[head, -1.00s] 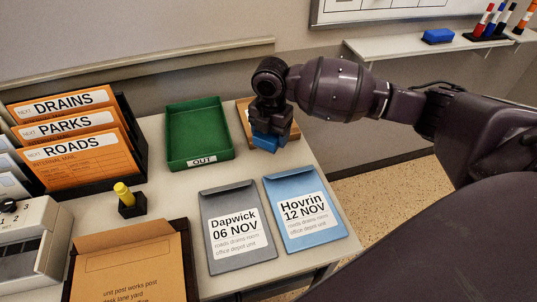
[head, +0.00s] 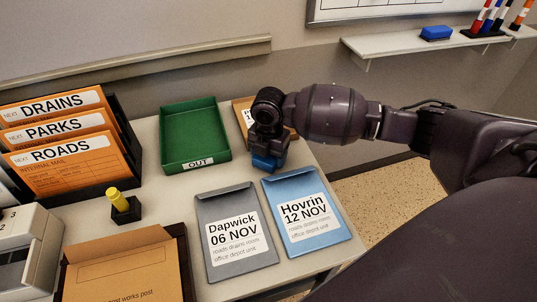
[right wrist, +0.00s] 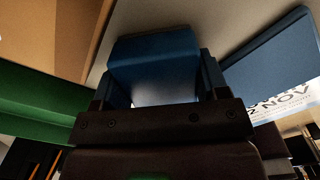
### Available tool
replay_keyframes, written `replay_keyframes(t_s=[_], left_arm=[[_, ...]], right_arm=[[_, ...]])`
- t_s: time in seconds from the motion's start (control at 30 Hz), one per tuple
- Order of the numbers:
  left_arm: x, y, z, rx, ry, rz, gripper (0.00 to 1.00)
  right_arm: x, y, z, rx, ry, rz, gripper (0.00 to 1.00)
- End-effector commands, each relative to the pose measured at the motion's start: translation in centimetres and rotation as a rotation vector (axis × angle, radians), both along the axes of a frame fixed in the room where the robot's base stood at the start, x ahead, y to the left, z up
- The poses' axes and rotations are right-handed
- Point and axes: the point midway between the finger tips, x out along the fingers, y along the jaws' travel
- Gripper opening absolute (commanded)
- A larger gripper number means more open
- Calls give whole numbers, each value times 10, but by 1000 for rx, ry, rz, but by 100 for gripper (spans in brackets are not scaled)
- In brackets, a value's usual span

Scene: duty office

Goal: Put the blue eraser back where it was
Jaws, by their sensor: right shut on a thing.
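My right gripper (head: 268,146) is shut on a blue block-shaped eraser (head: 265,162). It is over the desk between the green OUT tray and the blue Hovrin envelope. In the right wrist view the eraser (right wrist: 155,65) sits between the two fingers (right wrist: 158,97). I cannot tell whether its underside touches the desk. A second blue eraser-like block (head: 436,33) lies on the wall shelf (head: 400,48), left of the markers. My left gripper is not in view.
The green OUT tray (head: 167,150) is left of the gripper, and a wooden tray (head: 241,104) is partly hidden behind it. The grey Dapwick envelope (head: 207,210) and blue Hovrin envelope (head: 277,188) lie in front. Markers (head: 490,24) stand on the shelf's right part.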

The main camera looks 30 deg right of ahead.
Motion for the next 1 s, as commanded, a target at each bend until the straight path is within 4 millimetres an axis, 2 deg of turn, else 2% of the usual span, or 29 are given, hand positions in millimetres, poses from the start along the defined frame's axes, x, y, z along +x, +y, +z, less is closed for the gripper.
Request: replay_keyframes(t_s=[0.13, 0.17, 0.2, 0.57, 0.67, 1.0], left_arm=[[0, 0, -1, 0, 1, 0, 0], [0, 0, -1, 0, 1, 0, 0], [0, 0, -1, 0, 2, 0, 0], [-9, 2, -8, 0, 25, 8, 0], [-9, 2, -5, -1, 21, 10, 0], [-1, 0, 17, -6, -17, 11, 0]], right_arm=[[0, 0, -4, -1, 1, 0, 42], [0, 0, -3, 0, 0, 0, 72], [0, 0, -3, -1, 1, 0, 78], [0, 0, 1, 0, 0, 0, 78], [1, 0, 13, 0, -4, 0, 78], [1, 0, 79, 0, -7, 2, 78]])
